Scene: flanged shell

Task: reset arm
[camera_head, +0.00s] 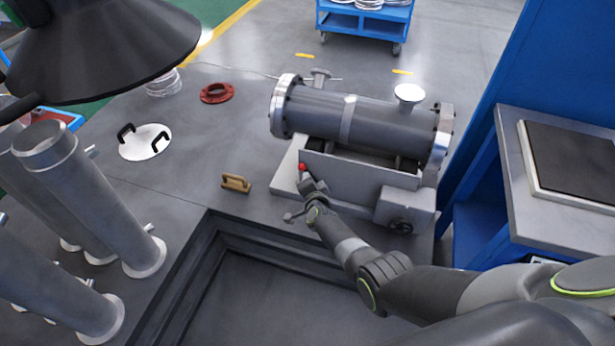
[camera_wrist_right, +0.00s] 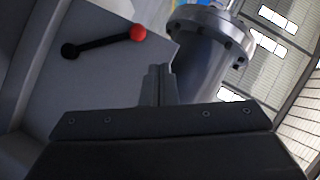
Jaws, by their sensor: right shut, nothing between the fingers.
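My right arm reaches in from the lower right of the head view. Its gripper (camera_head: 310,186) is at the front left of the grey fixture that carries the flanged shell (camera_head: 375,120). In the right wrist view the fingers (camera_wrist_right: 158,85) are together and empty. A lever with a red knob (camera_head: 302,167) is close to the gripper in the head view. In the wrist view the red knob (camera_wrist_right: 138,32) and its black lever (camera_wrist_right: 100,43) stand apart from the fingertips. My left gripper is not in view.
Grey upright pipes (camera_head: 95,195) stand at left. A dark lamp-like cone (camera_head: 100,55) hangs upper left. A blue cabinet (camera_head: 490,130) stands right.

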